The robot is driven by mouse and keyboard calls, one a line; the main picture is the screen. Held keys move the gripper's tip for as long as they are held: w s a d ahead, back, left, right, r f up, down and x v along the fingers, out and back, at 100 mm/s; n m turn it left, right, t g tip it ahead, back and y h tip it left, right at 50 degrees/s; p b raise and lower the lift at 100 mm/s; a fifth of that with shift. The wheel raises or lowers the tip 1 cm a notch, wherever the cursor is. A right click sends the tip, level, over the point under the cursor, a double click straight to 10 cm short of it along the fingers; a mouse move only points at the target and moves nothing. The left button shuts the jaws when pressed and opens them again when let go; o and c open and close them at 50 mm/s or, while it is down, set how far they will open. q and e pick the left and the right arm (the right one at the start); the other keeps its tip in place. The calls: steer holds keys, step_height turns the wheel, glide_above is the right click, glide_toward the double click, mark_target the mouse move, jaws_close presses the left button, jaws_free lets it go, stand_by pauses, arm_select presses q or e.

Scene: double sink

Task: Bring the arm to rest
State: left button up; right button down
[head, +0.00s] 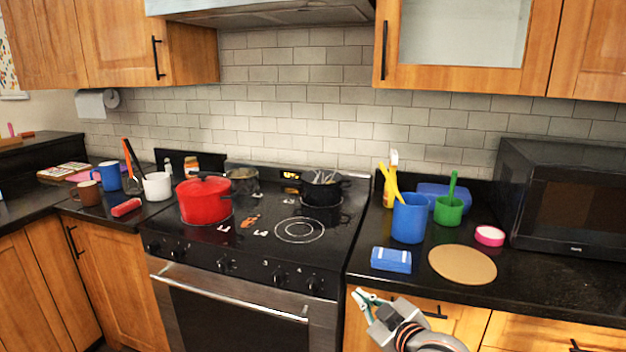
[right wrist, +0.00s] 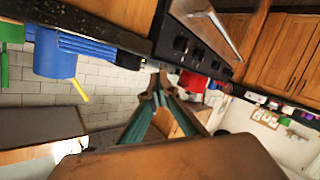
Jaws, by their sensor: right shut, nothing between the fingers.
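My right gripper (head: 364,300) is in front of the counter at the lower middle of the head view, below the counter's front edge. It is shut and empty. The fingertips are apart from the counter and the stove. My left gripper shows in neither view.
The stove (head: 262,235) carries a red pot (head: 203,202) and a dark pot (head: 322,190). On the right counter are a blue sponge pack (head: 391,260), a blue cup (head: 408,220), a green cup (head: 448,211), a round board (head: 462,265) and a microwave (head: 565,195). Drawers are close behind my gripper.

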steer(key=s+d+f+m+g+h, duration=0.1)
steer(key=s+d+f+m, duration=0.1)
steer(key=s+f, duration=0.6)
steer(key=s+d+f+m+g+h, duration=0.1)
steer(key=s+d+f, duration=0.2)
steer(key=s+f, duration=0.5)
steer(key=s+d+f+m+g, duration=0.1)
steer(key=s+d+f+m, duration=0.1)
steer(key=s+f, duration=1)
steer(key=s+d, duration=0.1)
steer(key=s, duration=0.2)
steer(key=shift+d+f+m+h, duration=0.15)
steer(key=shift+d+m+h, duration=0.15)
steer(key=shift+d+m, duration=0.1)
